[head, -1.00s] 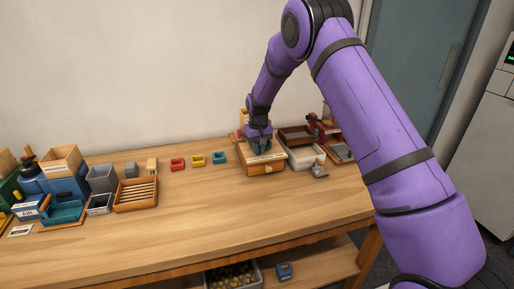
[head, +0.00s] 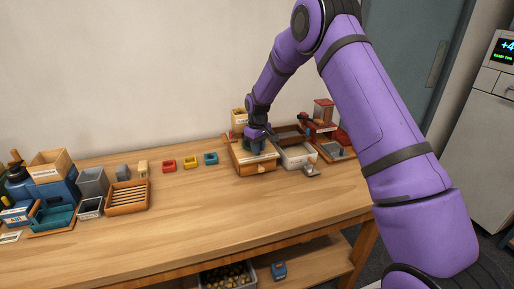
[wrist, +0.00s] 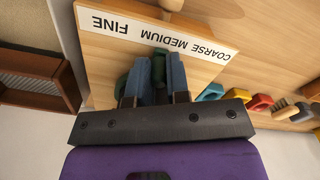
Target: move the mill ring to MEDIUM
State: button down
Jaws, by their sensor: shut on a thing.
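The mill (head: 241,160) is a wooden box with a small drawer knob, standing at the back right of the table in the head view. Its white label (wrist: 102,22) reads FINE, MEDIUM, COARSE, upside down in the wrist view. The dark green mill ring (wrist: 122,86) is mostly hidden behind my fingers. My gripper (wrist: 157,75) has its two blue fingers shut on the ring's green tab. The tab points at the label around the gap between FINE and MEDIUM, close to MEDIUM. In the head view my gripper (head: 258,140) is on top of the mill.
A pale tray (head: 297,160) and a red machine (head: 322,127) stand right of the mill. Red, yellow and teal small blocks (head: 190,162) lie to its left. A slatted wooden tray (head: 127,198) and several bins are further left. The table's front middle is clear.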

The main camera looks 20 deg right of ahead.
jog(key=c, duration=1.1)
grip_release()
jog(key=shift+r, duration=0.1)
notch_tip(320, 180, up, 11)
jog(key=shift+f, duration=0.2)
